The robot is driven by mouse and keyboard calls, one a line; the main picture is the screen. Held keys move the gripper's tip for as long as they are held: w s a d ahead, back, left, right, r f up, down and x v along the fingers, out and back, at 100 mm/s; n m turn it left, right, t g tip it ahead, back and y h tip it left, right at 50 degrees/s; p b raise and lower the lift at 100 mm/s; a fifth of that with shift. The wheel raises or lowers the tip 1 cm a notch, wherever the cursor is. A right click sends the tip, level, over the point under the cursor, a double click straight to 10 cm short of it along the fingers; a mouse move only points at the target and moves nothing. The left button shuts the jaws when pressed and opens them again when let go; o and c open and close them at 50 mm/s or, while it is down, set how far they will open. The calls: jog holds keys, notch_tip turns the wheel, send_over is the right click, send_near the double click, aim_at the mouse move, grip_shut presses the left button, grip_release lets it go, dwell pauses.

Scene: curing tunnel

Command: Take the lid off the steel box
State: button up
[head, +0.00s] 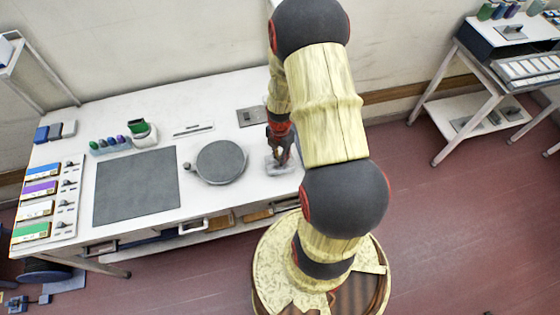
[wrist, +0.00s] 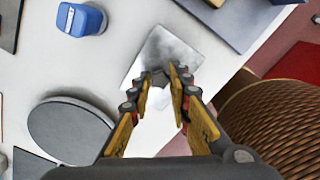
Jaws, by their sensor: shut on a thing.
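The steel box (head: 272,166) is a small, shiny grey box near the right end of the white table, partly hidden by my gripper and arm. In the wrist view its lid (wrist: 168,47) is a bright, square, reflective top ahead of the fingers. My gripper (head: 281,158) points down at it. In the wrist view the fingertips of my gripper (wrist: 161,76) are closed on a small dark grip at the lid's near part. I cannot tell whether the lid is resting on the box or raised off it.
A round grey disc (head: 221,162) lies left of the box, with a dark grey mat (head: 136,187) beyond it. A flat grey plate (head: 250,116) is behind. Small bottles (head: 117,141) and a green-topped item (head: 141,131) stand further left. The table's right edge is close.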

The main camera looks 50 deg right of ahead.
grip_shut()
